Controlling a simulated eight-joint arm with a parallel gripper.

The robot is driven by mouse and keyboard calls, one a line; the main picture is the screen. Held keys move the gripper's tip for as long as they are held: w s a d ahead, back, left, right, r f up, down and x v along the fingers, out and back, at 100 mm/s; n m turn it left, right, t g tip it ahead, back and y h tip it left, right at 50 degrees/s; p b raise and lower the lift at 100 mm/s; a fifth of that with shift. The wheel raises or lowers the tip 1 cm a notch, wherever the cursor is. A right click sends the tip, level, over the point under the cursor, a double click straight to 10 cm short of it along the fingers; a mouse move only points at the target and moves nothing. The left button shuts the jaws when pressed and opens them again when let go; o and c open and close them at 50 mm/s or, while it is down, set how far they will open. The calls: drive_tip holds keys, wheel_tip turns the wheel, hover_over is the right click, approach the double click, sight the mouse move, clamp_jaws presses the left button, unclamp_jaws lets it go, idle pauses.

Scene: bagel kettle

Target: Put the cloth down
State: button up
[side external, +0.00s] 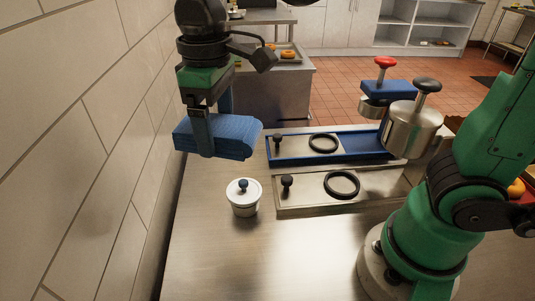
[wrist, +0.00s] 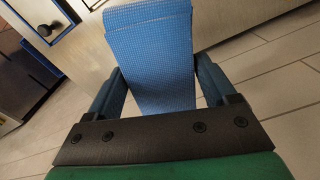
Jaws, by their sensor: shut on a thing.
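The cloth (side external: 228,136) is a folded blue stack with a fine woven pattern. It also fills the top middle of the wrist view (wrist: 152,50). My gripper (side external: 205,150) is shut on the cloth, with a blue finger on each side of it. In the side external view the cloth appears to be held above the left part of the steel counter (side external: 215,255), near the tiled wall. The height of the cloth over the counter is hard to tell.
A white lidded pot (side external: 243,197) stands on the counter in front of the cloth. To the right are two trays with black rings, one blue-rimmed (side external: 372,155) and one steel (side external: 310,208). A steel kettle (side external: 412,130) with a black knob stands behind them at right. The front counter is clear.

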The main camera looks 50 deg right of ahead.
sight(235, 265)
drive_tip(key=s+a+n, duration=0.4)
drive_tip(key=s+a, duration=0.1)
drive_tip(key=f, duration=1.9)
drive_tip(key=shift+s+f, duration=0.1)
drive_tip(key=shift+s, duration=0.15)
drive_tip(key=shift+f, duration=0.15)
drive_tip(key=o, duration=1.1)
